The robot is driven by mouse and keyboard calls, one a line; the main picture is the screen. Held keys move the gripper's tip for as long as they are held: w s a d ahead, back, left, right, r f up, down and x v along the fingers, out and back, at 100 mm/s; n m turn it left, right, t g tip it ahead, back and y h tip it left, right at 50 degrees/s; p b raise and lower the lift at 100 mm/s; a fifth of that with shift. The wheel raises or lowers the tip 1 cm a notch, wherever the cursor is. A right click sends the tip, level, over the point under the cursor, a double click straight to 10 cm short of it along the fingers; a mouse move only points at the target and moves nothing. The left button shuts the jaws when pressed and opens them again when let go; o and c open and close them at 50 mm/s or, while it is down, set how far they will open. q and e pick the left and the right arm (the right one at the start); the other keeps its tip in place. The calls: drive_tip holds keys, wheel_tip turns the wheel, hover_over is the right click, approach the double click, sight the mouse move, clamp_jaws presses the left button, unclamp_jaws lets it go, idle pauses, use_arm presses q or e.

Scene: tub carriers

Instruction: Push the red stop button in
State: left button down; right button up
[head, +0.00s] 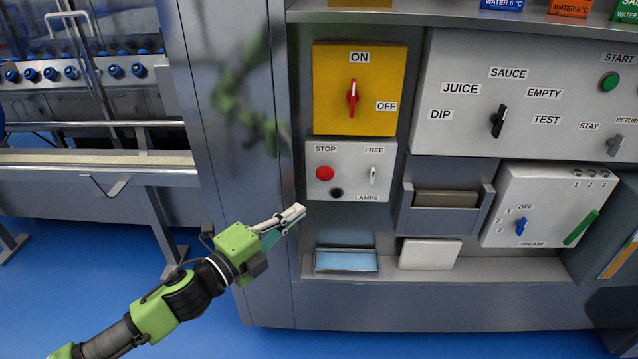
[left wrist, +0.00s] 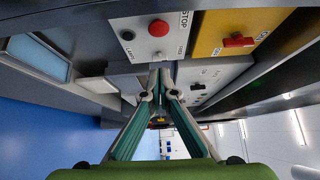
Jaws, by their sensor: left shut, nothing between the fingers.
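The red stop button (head: 325,173) sits on a small light grey panel (head: 350,155) under the word STOP. It also shows in the left wrist view (left wrist: 159,28), near the top. My left gripper (head: 298,212) is shut and empty. In the head view it is below and left of the button, apart from it. In the left wrist view the closed fingertips (left wrist: 160,72) appear below the panel in the picture. Whether the button is pressed in cannot be told. My right gripper is not in view.
A black lamp button (head: 336,193) and a FREE toggle (head: 373,175) share the small panel. A yellow switch plate (head: 330,95) with a red knob is above. A shelf with a blue tray (head: 346,261) is below. A cabinet edge stands left of the panel.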

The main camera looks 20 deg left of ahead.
use_arm(q)
approach(331, 175)
drive_tip(key=w+d, duration=0.2)
drive_tip(key=d, duration=0.2)
drive_tip(key=w+a, duration=0.2)
drive_tip(key=w, duration=0.1)
drive_tip(key=shift+w, duration=0.2)
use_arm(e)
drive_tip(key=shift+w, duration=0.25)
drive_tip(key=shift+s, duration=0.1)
